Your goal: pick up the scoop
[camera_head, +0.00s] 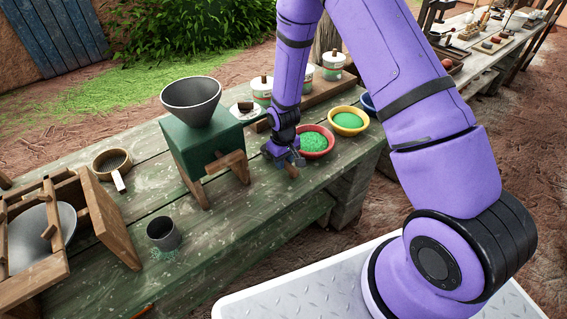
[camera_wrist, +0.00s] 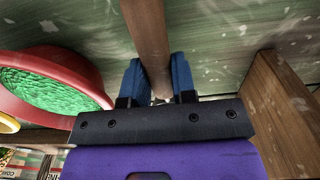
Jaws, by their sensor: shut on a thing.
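My gripper (camera_head: 284,158) is low over the green worktable, just left of a red bowl of green grains. In the wrist view, its two blue fingers (camera_wrist: 156,72) are closed on either side of a brown wooden handle (camera_wrist: 147,30), taken to be the scoop's. A short end of this handle (camera_head: 291,171) shows below the gripper in the head view. The scoop's bowl is not visible in either view. I cannot tell whether the scoop touches the tabletop.
The red bowl (camera_head: 315,141) is close beside my gripper, with a yellow bowl (camera_head: 348,121) beyond. A green hopper with a metal funnel (camera_head: 191,98) stands left on wooden legs. A metal cup (camera_head: 163,234) stands front left. The table (camera_head: 235,222) is clear in front.

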